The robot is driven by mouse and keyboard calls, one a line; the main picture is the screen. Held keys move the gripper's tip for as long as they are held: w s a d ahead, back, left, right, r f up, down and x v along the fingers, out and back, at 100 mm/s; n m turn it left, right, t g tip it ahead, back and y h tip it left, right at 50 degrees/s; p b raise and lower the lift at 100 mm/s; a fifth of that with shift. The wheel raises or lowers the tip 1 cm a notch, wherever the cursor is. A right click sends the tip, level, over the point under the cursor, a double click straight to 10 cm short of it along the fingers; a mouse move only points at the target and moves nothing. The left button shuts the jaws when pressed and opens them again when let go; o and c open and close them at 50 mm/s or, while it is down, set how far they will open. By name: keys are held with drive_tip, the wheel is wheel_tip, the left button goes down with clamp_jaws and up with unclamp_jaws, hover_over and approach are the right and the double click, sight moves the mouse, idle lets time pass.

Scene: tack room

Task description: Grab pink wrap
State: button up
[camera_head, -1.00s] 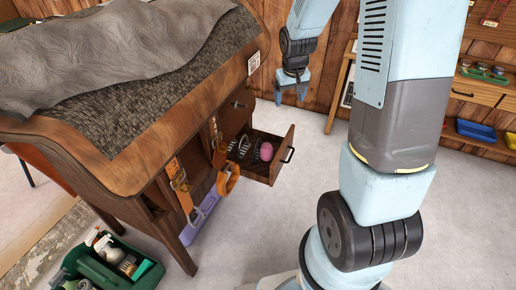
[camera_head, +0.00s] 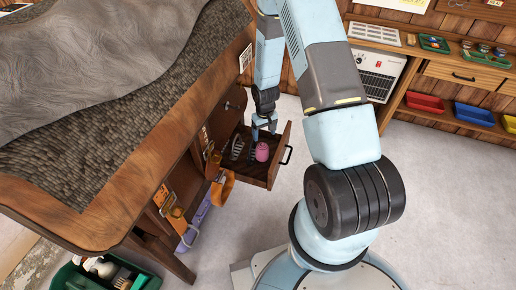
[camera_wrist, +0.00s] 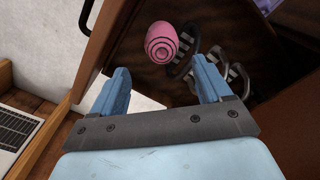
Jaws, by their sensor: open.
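The pink wrap (camera_head: 262,152) is a small pink roll in the open drawer (camera_head: 257,172) of the wooden cabinet. In the wrist view the pink wrap (camera_wrist: 161,42) shows its ringed end, beyond the fingertips and between their lines. My gripper (camera_head: 264,130) is over the drawer, at its back edge in the head view, close to the wrap. In the wrist view my gripper (camera_wrist: 160,78) has its two blue fingers wide apart with nothing between them. I cannot tell the exact gap between fingertips and wrap.
Dark metal rings with striped parts (camera_wrist: 220,66) lie beside the wrap in the drawer. The drawer walls and front handle (camera_head: 287,155) surround it closely. Orange straps (camera_head: 222,188) hang left of the drawer. A green caddy (camera_head: 105,276) stands on the floor. The floor to the right is clear.

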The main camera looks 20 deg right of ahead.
sight(263, 146)
drive_tip(key=shift+w+a+f, duration=0.1)
drive_tip(key=shift+a+f, duration=0.05)
drive_tip(key=shift+f, duration=0.6)
wheel_tip(263, 146, down, 8)
drive_tip(key=shift+a+r, duration=0.1)
drive_tip(key=shift+w+f, duration=0.15)
drive_tip(key=shift+f, duration=1.25)
drive_tip(key=shift+w+f, duration=0.1)
drive_tip(key=shift+f, duration=1.3)
drive_tip(key=c, duration=0.8)
